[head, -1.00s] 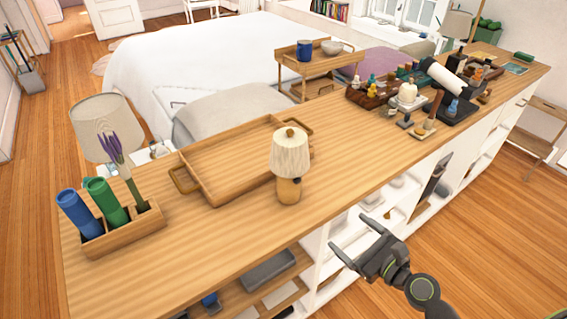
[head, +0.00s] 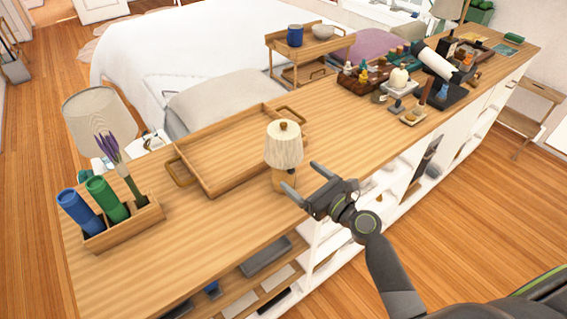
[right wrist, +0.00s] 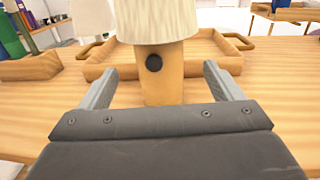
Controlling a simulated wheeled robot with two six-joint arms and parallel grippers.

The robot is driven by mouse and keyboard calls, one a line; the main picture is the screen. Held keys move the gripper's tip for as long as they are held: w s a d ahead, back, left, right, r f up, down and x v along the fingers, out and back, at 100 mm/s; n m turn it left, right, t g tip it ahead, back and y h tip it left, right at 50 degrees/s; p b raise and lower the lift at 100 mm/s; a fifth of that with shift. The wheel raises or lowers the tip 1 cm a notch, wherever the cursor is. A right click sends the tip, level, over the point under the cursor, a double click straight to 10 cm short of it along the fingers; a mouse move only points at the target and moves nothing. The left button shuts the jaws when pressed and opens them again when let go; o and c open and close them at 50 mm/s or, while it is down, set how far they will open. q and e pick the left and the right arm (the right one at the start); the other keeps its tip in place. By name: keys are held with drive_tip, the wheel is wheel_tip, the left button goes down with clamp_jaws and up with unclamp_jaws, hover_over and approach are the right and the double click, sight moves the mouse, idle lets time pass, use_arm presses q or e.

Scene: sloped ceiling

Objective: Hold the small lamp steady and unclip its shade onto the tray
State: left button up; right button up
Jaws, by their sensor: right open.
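The small lamp (head: 284,152) stands upright on the wooden counter, in front of the tray. Its pleated cream shade (head: 284,143) sits on a wooden base (head: 280,180). In the right wrist view the base (right wrist: 160,82) shows a dark round knob, and the shade (right wrist: 157,20) is cut off at the top. The wooden tray (head: 222,182) with two handles is empty. My right gripper (head: 304,183) is open at the lamp's base, its fingers on either side of it in the right wrist view (right wrist: 160,88). Whether they touch it cannot be told. My left gripper is not in view.
A wooden box (head: 126,226) with blue and green cylinders and purple flowers stands at the left. A larger lamp (head: 100,120) is behind it. Several small items and a white roll (head: 433,62) crowd the counter's far right. The counter front between is clear.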

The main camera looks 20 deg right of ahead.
sight(296, 143)
drive_tip(key=shift+p+x, duration=0.35)
drive_tip(key=shift+x, duration=2.4)
drive_tip(key=shift+f, duration=0.1)
drive_tip(key=shift+s, duration=0.1)
drive_tip(key=c, duration=1.3)
wheel_tip(296, 143, up, 10)
drive_tip(key=p, duration=0.5)
